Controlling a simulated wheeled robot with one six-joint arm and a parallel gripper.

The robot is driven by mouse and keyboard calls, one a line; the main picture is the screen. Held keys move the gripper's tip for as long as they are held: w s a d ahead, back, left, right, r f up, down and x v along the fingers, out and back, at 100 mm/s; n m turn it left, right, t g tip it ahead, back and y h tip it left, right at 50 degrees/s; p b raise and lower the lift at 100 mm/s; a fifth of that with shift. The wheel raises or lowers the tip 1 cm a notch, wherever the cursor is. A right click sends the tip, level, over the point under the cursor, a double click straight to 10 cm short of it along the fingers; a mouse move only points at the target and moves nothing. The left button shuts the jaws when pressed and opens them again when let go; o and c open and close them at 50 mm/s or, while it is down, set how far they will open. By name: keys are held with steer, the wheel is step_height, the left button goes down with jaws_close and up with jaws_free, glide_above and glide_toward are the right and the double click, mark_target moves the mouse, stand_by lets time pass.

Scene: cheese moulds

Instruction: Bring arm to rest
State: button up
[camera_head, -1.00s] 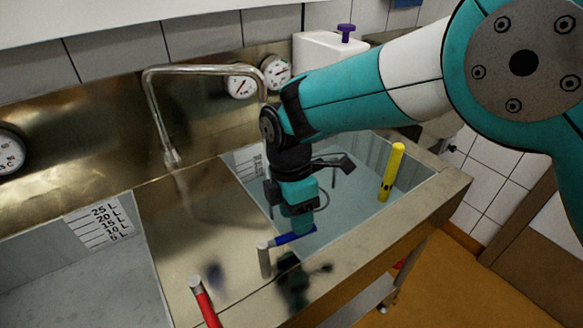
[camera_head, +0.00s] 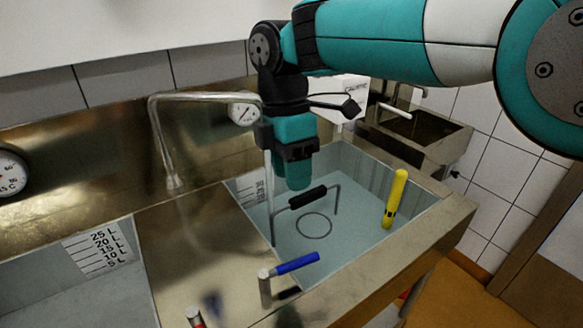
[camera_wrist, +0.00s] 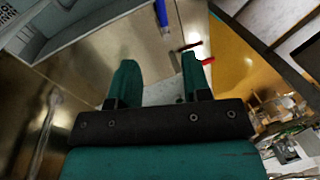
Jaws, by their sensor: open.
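My arm is teal, white and black and reaches in from the upper right in the head view. My gripper (camera_head: 293,185) points down above the right basin (camera_head: 345,225), near a black-gripped bent handle (camera_head: 308,198); I cannot tell if they touch. In the wrist view, the two teal fingers of my gripper (camera_wrist: 158,85) are spread apart with nothing held between them.
A blue-handled lever (camera_head: 297,263) and a red-handled one (camera_head: 196,318) stand on the front ledge. A yellow cylinder (camera_head: 395,198) leans in the right basin. A bent tap (camera_head: 165,140) rises behind the steel counter (camera_head: 190,250).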

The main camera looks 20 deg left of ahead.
stand_by(0.3)
steer(key=s+d+r+m+y, duration=0.1)
steer(key=d+r+m+y, duration=0.15)
steer(key=d+m, duration=0.45)
steer(key=s+d+r+m+y, duration=0.1)
steer(key=s+d+r+m, duration=0.15)
steer(key=d, duration=0.85)
steer(key=s+d+f+m+t+y, duration=0.1)
steer(key=s+d+f+m+y, duration=0.1)
steer(key=s+d+m, duration=0.8)
steer(key=shift+s+d+f+t, duration=0.35)
steer(key=shift+s+f, duration=0.25)
steer(key=shift+s, duration=0.55)
